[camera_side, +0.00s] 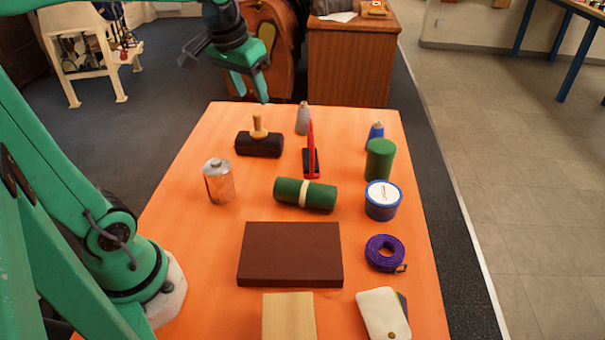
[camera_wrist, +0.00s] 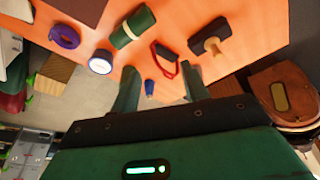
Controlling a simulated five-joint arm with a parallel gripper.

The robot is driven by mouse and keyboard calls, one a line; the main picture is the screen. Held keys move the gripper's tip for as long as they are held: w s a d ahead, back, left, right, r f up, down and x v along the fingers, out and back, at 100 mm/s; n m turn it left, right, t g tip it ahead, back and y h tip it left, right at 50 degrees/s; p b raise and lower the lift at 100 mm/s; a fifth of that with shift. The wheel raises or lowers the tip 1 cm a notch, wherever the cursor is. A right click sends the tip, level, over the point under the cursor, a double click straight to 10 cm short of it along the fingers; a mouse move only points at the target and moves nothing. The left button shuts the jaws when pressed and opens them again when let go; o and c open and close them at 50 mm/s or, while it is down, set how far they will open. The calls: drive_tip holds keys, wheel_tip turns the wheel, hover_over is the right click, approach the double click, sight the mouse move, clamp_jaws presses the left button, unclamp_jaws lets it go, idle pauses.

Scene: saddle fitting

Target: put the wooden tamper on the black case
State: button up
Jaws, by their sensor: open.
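The wooden tamper (camera_side: 258,126) stands upright on top of the black case (camera_side: 259,147) at the far left of the orange table. In the wrist view the tamper (camera_wrist: 213,45) also shows against the black case (camera_wrist: 206,29), at the upper right. My gripper (camera_side: 249,88) is open and empty, raised above and behind the far left edge of the table, apart from the tamper. In the wrist view my gripper's fingers (camera_wrist: 161,75) are spread with nothing between them.
Near the case stand a grey cone (camera_side: 303,119), a red upright piece (camera_side: 311,142) and a copper-coloured can (camera_side: 219,182). A green roll (camera_side: 290,191), green cylinder (camera_side: 380,160), blue-and-white tin (camera_side: 383,202), purple strap (camera_side: 383,256) and brown block (camera_side: 290,254) lie nearer or to the right.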

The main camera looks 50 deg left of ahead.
drive_tip(key=s+d+f+m+t, duration=0.2)
drive_tip(key=s+d, duration=0.4)
drive_tip(key=s, duration=0.4)
drive_tip(key=shift+s+d+f+m+h, duration=0.3)
drive_tip(key=shift+s+d+f+h, duration=0.1)
drive_tip(key=shift+f, duration=0.45)
